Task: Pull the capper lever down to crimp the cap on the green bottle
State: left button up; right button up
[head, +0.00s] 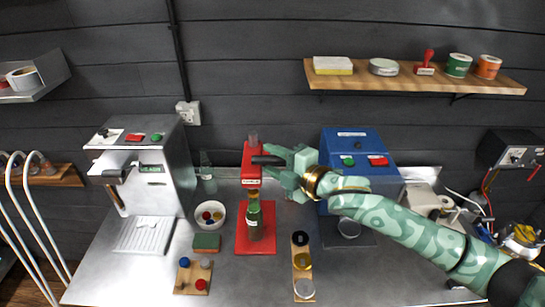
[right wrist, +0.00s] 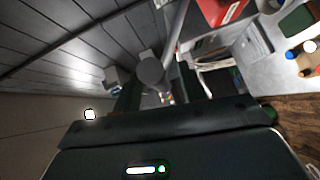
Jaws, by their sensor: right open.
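The red capper (head: 252,160) stands on a red base plate (head: 262,244) in the middle of the steel bench. The green bottle (head: 254,226) stands upright on that plate under the capper head; its cap is too small to make out. The black capper lever (head: 262,160) sticks out to the right from the capper's top. My right gripper (head: 274,161) is open, with its fingers above and below the lever's end. In the right wrist view a round grey end, likely the lever (right wrist: 150,72), shows between the fingers. My left gripper is not in view.
A blue machine (head: 352,150) stands close behind my right arm. A steel machine (head: 150,170) stands at left.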

jog(key=shift+w+a, duration=0.2)
grip_shut()
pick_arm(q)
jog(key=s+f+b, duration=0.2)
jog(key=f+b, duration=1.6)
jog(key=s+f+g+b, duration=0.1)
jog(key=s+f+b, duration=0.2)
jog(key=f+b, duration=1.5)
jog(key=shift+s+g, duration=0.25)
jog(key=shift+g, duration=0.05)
pick_arm(e)
jog(key=s+f+n+t+y, duration=0.2)
jog(key=f+n+y, duration=0.5)
jog(key=f, duration=1.4)
jog(key=shift+s+f+n+t+y, duration=0.15)
jog(key=shift+s+n+t+y, duration=0.2)
jog(key=shift+s+n, duration=0.95)
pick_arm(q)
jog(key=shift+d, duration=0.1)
pick_arm(e)
jog(key=shift+w+n, duration=0.4)
jog(key=shift+w, duration=0.05)
grip_release()
jog(key=shift+d, duration=0.1)
